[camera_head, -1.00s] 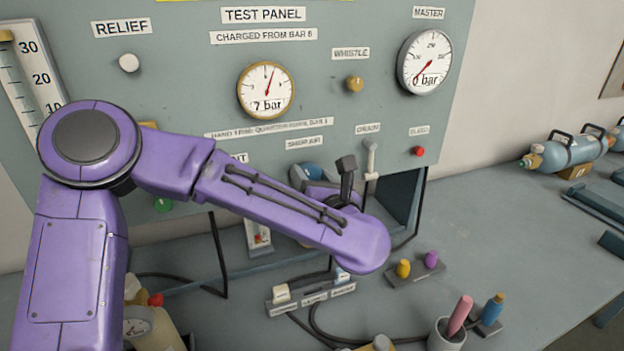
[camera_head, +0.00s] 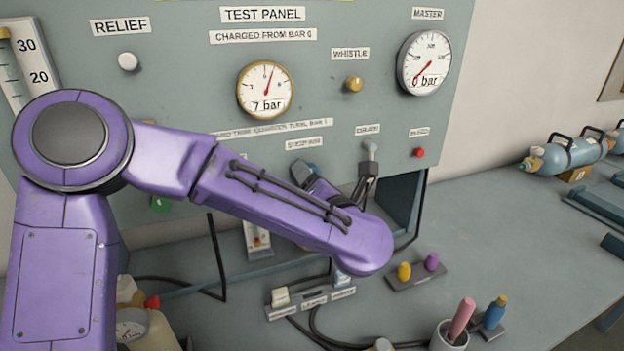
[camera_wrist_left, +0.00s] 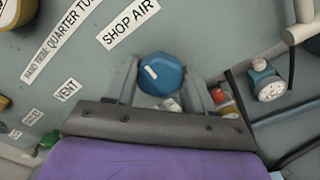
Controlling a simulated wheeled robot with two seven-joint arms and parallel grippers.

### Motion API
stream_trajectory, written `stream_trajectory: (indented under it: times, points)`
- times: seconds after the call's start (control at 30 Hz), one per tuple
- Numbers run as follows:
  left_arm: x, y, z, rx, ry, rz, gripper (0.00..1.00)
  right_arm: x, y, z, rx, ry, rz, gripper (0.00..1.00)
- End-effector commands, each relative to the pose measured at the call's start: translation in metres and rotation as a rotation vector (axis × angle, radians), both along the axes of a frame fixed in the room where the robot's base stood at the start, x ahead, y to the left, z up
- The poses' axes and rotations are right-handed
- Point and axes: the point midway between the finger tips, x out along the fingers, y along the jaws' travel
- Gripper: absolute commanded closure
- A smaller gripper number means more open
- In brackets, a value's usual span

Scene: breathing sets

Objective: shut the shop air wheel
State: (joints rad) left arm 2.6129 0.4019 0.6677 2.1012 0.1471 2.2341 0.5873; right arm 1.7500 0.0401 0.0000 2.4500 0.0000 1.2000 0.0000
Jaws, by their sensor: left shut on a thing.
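The shop air wheel (camera_wrist_left: 160,74) is a blue knob with a white mark, below the SHOP AIR label in the left wrist view. My left gripper (camera_wrist_left: 165,85) has a finger on each side of the wheel and is shut on it. In the head view the wheel (camera_head: 314,168) is mostly hidden behind my purple left arm, with only a bit of blue showing. My right gripper is in neither view.
A red bleed button (camera_head: 419,153) is farther right. The 7 bar gauge (camera_head: 266,90) is above. Bottles and a cup (camera_head: 447,335) stand on the bench, whose right side has free room.

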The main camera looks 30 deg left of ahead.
Motion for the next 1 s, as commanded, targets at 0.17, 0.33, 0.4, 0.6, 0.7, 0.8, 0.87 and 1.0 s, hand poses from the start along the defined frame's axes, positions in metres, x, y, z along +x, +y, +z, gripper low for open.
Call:
stream_trajectory:
  times: [0.17,0.33,0.4,0.6,0.7,0.8,0.87,1.0]
  points:
    - [0.000,0.000,0.000,0.003,0.003,-0.001,0.77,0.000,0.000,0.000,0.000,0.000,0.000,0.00]
    - [0.000,0.000,0.000,0.003,0.002,-0.001,0.37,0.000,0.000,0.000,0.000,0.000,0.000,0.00]
    - [0.000,0.000,0.000,0.003,0.002,-0.001,0.21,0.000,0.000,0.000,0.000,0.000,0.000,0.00]
    - [0.000,0.000,0.000,0.001,0.001,0.000,0.21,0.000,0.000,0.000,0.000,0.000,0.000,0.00]
    - [-0.002,-0.002,-0.001,0.002,0.000,-0.001,0.21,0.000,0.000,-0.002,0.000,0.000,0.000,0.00]
    - [-0.010,-0.013,-0.002,0.002,-0.002,-0.004,0.21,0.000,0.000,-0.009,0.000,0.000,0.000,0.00]
    - [-0.019,-0.023,-0.004,0.005,-0.003,-0.004,0.21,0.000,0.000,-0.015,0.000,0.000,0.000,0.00]
    - [-0.042,-0.049,-0.004,0.004,-0.004,-0.004,0.21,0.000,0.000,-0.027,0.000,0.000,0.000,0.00]
